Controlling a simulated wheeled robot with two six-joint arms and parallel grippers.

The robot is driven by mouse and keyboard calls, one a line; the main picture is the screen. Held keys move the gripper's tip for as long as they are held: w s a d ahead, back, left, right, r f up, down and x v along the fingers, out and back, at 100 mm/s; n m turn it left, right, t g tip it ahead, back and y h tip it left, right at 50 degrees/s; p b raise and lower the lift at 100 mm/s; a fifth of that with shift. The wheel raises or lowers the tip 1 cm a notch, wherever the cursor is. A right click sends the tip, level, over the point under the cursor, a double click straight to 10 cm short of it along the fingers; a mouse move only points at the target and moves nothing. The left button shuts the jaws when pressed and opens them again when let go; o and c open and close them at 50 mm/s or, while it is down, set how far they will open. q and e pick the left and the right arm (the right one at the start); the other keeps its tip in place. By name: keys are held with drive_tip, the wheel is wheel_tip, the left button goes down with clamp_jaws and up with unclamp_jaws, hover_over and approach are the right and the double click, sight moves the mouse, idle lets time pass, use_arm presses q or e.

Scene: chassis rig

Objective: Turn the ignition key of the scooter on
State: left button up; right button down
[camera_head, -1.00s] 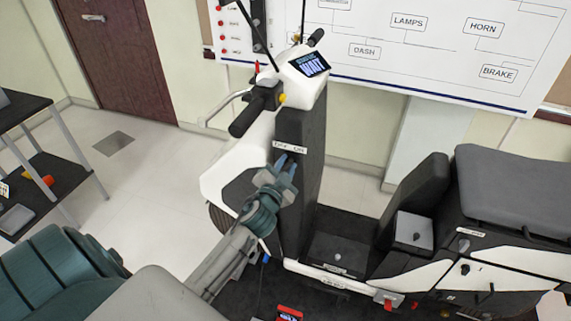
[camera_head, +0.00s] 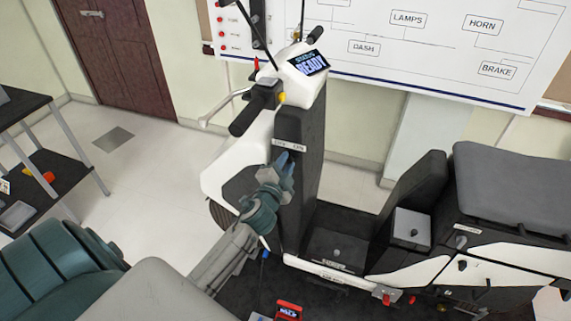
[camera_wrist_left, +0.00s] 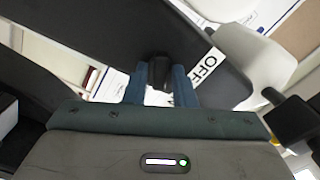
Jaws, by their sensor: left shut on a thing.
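The scooter's white and black front column (camera_head: 300,150) stands in the middle of the head view. Its small display (camera_head: 308,63) reads READY. A white OFF/ON label (camera_head: 288,144) sits on the column just above my left gripper (camera_head: 283,164). In the left wrist view the black ignition key (camera_wrist_left: 158,72) stands between the blue fingers of my left gripper (camera_wrist_left: 160,85), which is shut on it. The OFF end of the label (camera_wrist_left: 205,66) shows right of the fingers. In the head view the gripper hides the key. My right gripper is not in view.
The handlebar grip (camera_head: 245,118) and brake lever reach out left above my gripper. The scooter seat (camera_head: 515,185) is at the right. A dark shelf table (camera_head: 40,175) stands at the left. A wiring board (camera_head: 440,45) hangs behind.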

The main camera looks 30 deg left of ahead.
use_arm(q)
drive_tip(key=o, duration=0.7)
drive_tip(key=shift+o, duration=0.2)
drive_tip(key=shift+s, duration=0.1)
drive_tip(key=shift+s+d+f, duration=0.1)
drive_tip(key=shift+s+f, duration=0.05)
drive_tip(key=shift+s, duration=0.15)
drive_tip(key=b+v, duration=0.4)
drive_tip(key=v, duration=0.6)
